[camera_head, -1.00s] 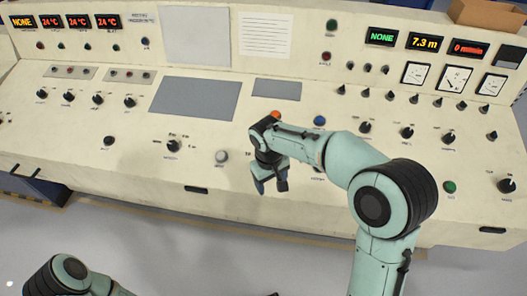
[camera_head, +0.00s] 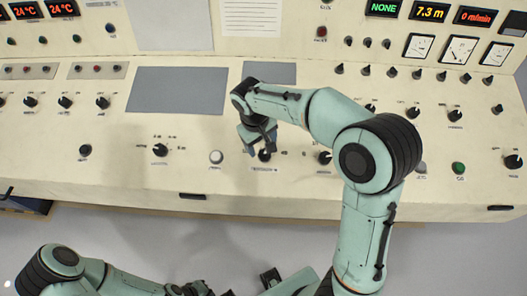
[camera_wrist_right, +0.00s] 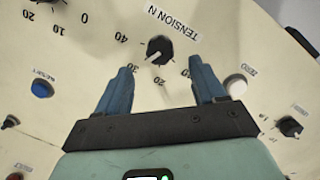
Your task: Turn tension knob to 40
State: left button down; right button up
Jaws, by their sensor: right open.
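The dark round tension knob (camera_wrist_right: 160,50) sits under its "TENSION N" label in the right wrist view, which shows the console upside down. The knob's pale pointer is aimed to the lower left, roughly toward the 30 mark; the exact value is hard to read. In the head view the knob (camera_head: 264,155) shows just beside my right fingers. My right gripper (camera_wrist_right: 160,80) is open and empty, its two blue fingers spread below the knob in the picture and not closed on it.
A white button (camera_head: 216,157) stands left of the knob in the head view. A blue button (camera_wrist_right: 42,90) lies on the other side in the wrist view. Another dark knob (camera_head: 325,157) is close by on the right. A screen (camera_head: 178,90) is set into the sloped console.

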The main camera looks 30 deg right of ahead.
aim_at(264, 153)
jog(key=f, duration=0.4)
jog(key=d+f, duration=0.1)
jog(key=f, duration=0.1)
jog(key=shift+w+f, duration=0.15)
jog(key=shift+f, duration=0.1)
pick_arm(q)
jog(key=shift+s+f, duration=0.1)
jog(key=shift+f, duration=0.25)
pick_arm(e)
jog(key=c, duration=1.1)
jog(key=shift+o, duration=0.2)
